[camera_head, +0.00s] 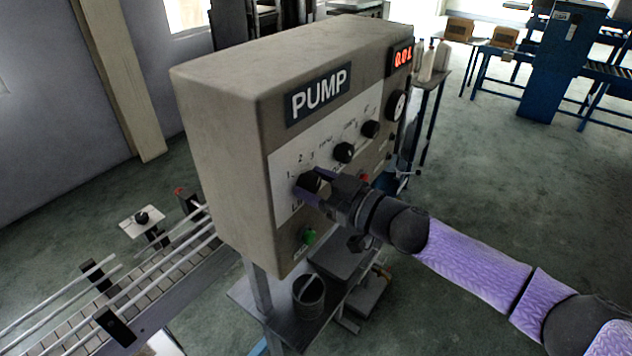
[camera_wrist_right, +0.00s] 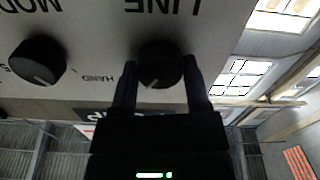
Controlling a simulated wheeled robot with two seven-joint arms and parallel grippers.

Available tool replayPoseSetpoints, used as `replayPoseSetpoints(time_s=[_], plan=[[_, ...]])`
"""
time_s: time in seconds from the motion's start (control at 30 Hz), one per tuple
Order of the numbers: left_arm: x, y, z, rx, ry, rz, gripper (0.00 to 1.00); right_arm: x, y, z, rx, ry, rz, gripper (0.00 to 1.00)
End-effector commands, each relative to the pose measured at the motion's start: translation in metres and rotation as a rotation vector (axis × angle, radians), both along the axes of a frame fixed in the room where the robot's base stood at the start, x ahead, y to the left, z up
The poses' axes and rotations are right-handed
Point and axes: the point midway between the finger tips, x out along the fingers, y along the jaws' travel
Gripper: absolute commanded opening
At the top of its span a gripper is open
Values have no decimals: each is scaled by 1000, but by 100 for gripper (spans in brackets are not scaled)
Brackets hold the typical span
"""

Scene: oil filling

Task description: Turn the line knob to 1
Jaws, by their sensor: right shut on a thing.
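The line knob (camera_wrist_right: 160,62) is a round black knob on the pale panel of the grey pump box (camera_head: 215,130). My right gripper (camera_wrist_right: 160,80) is shut on it, one finger on each side. In the right wrist view, which is upside down, the knob's white mark points to the lower left, away from the LINE label. In the head view the knob (camera_head: 307,183) is partly covered by my gripper (camera_head: 312,190). The numbers 1, 2 and 3 show above it. My left gripper is not in view.
The mode knob (camera_wrist_right: 37,62) is beside the line knob; another black knob (camera_head: 370,129) is farther along the panel. A green button (camera_head: 309,237) is below and a red display (camera_head: 403,57) at the top. A metal cup (camera_head: 308,291) stands beneath, with a conveyor (camera_head: 165,280) at left.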

Motion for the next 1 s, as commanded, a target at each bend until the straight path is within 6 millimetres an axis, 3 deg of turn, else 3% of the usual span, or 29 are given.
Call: replayPoseSetpoints(time_s=[1.0], plan=[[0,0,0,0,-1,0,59,-2,2,-3,-562,-773,0,1]])
